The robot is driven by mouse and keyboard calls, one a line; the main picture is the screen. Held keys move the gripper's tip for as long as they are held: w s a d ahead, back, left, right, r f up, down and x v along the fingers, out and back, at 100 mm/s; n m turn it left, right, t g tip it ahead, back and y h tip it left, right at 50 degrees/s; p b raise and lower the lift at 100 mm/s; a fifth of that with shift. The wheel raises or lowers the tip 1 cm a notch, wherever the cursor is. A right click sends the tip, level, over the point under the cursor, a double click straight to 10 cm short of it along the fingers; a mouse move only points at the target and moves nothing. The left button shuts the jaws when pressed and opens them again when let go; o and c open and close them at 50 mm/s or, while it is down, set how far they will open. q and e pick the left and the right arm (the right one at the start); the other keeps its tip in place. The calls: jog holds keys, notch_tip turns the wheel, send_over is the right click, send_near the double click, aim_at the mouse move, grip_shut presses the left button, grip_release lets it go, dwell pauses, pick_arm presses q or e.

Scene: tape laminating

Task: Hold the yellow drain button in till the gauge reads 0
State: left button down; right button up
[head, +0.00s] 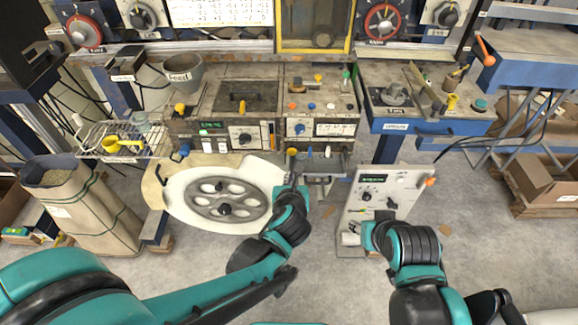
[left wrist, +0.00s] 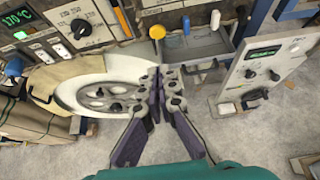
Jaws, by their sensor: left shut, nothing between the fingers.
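The yellow button (head: 291,151) sits on a short stem at the front of the workbench machine, below its right-hand panel. It also shows in the left wrist view (left wrist: 157,32), straight ahead of the fingertips. My left gripper (head: 296,167) is shut and empty, just in front of and below the button. In the left wrist view its fingertips (left wrist: 157,72) look close to the button's stem; I cannot tell whether they touch it. My right gripper (head: 353,232) is by the lower part of the white panel; its fingers are unclear. I cannot make out a gauge reading.
A blue knob (left wrist: 186,25) and a white one (left wrist: 215,19) stand right of the yellow button, over a grey tray. The white round plate (head: 180,203) lies left of my left gripper. A white panel (head: 399,190) with a green display stands to the right.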

pick_arm(q)
jog(key=shift+f, duration=0.1)
jog(key=shift+w, duration=0.1)
jog(key=b, duration=0.5)
send_near(292, 151)
jog(key=w+f, duration=0.4)
jog(key=f, duration=0.1)
jog(key=shift+w+a+r, duration=0.1)
jog(key=shift+w+r, duration=0.1)
jog(key=shift+w, duration=0.55)
jog(key=shift+w, duration=0.9)
jog(key=shift+r, duration=0.1)
dwell(0.6)
